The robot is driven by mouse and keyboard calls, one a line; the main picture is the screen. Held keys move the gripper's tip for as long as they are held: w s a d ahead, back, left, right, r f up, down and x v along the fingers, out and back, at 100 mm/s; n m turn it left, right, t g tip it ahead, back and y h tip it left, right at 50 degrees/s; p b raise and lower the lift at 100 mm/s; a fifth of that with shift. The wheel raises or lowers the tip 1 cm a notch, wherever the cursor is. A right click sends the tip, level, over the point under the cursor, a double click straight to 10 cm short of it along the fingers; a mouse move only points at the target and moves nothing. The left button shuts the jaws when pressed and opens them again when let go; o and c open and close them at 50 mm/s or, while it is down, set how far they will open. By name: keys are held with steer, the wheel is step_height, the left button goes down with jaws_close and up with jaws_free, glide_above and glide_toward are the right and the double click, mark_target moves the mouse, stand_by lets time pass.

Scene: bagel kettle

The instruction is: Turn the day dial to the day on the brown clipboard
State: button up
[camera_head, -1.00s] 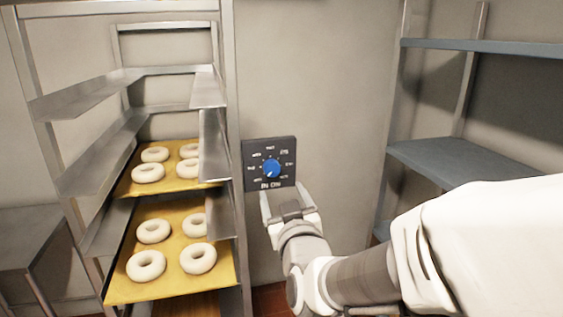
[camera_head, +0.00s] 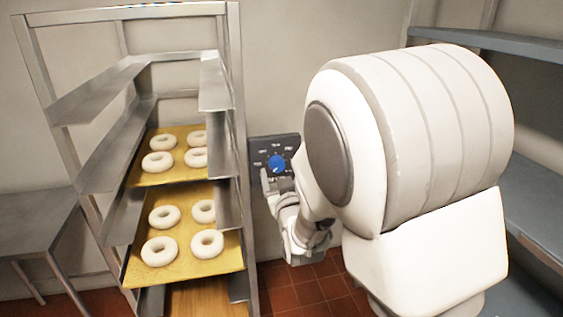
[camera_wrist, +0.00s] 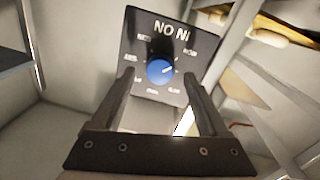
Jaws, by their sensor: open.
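The day dial is a blue round knob (camera_head: 276,163) on a dark square panel (camera_head: 257,147) on the back wall, right of the rack. Day labels ring the knob but are too small to read here. My gripper (camera_head: 279,181) is open and empty, just below and in front of the knob in the head view. My gripper (camera_wrist: 159,76) shows no clear contact with the knob. My arm hides the panel's lower right. I see no brown clipboard.
A metal rack (camera_head: 235,120) stands left of the panel, close to my gripper. Its yellow trays (camera_head: 190,265) hold several pale bagels (camera_head: 160,250). A metal table (camera_head: 35,235) stands at the far left. Grey shelves (camera_head: 540,200) stand at the right, partly behind my arm.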

steer(key=shift+w+a, duration=0.2)
steer(key=shift+w, duration=0.5)
jaws_close()
